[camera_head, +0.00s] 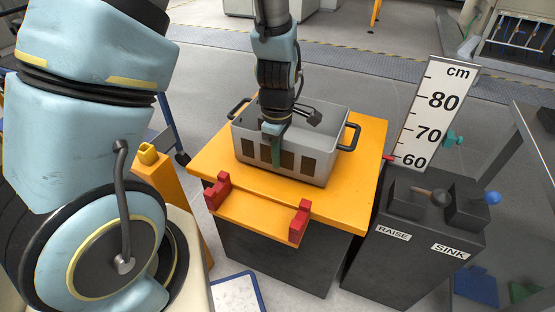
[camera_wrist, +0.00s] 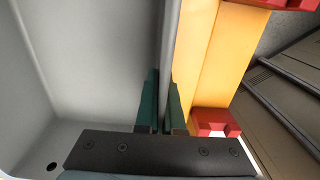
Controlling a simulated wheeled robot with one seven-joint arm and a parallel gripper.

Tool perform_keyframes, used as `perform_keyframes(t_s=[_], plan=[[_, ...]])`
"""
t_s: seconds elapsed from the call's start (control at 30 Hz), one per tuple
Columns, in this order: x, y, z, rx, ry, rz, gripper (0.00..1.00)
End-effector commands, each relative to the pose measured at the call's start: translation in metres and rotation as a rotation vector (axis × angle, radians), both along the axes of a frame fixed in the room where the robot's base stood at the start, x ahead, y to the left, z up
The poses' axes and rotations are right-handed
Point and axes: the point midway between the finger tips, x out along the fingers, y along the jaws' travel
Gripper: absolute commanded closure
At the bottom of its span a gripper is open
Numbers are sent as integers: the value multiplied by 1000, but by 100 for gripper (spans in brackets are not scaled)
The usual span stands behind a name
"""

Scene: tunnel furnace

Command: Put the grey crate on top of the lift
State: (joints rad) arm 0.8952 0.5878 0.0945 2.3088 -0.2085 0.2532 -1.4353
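The grey crate (camera_head: 318,163) sits upright on the yellow top of the lift (camera_head: 360,195), with a black handle at each end. In the head view my gripper (camera_head: 275,150) points down at the crate's near long wall. In the wrist view the green fingers of my gripper (camera_wrist: 164,105) are on either side of that wall (camera_wrist: 170,40), one inside the crate and one outside, with little or no gap showing. The crate's inside looks empty where I can see it. The contact between its underside and the lift top is hidden.
Red corner stops (camera_head: 299,221) stand on the lift's near edge. A centimetre scale (camera_head: 433,110) with a red pointer near 60 stands at the right. Beside it is a dark box (camera_head: 415,240) labelled RAISE and SINK, with levers. A blue-rimmed tray (camera_head: 238,294) is below.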

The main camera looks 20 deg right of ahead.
Motion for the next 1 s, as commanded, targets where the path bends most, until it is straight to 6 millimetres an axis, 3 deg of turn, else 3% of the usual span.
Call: perform_keyframes(t_s=[0.07,0.43,0.5,0.7,1.0], plan=[[1,0,-8,-1,-1,1,100],[1,-1,-12,-2,-2,1,100],[0,0,-12,-1,-1,1,88],[0,0,-12,-1,-1,0,66],[0,0,-9,-1,-1,0,65]])
